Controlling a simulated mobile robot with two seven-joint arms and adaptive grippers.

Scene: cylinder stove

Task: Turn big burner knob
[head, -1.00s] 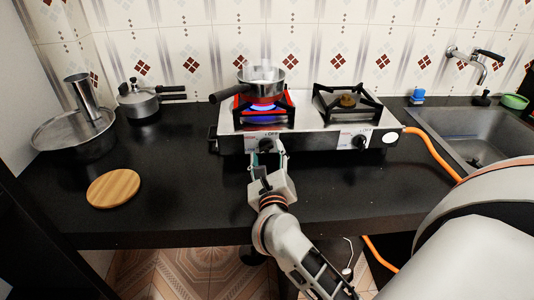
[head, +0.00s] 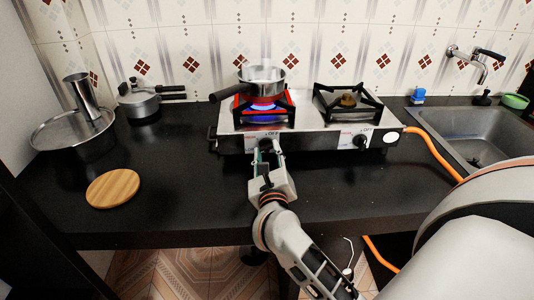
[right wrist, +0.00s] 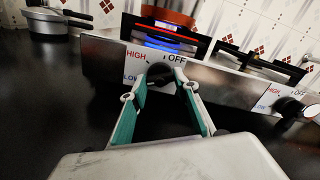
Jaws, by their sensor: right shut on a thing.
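The steel two-burner stove (head: 228,141) stands on the black counter. Its left burner (head: 263,107) is lit with a blue flame, under a small saucepan (head: 264,84). The left knob, dark and round, shows in the right wrist view (right wrist: 160,72) between my fingertips, beside the HIGH, LOW and OFF marks. My right gripper (head: 267,147) is at the stove's front and shut on this knob; it also shows in the right wrist view (right wrist: 162,76). The fingers hide most of the knob in the head view. My left gripper is not in view.
The right knob (head: 360,142) sits below the unlit right burner (head: 348,100). An orange hose (head: 437,150) runs from the stove's right side, by the sink (head: 480,150). Pots and a round wooden board (head: 113,188) are at left. The counter before the stove is clear.

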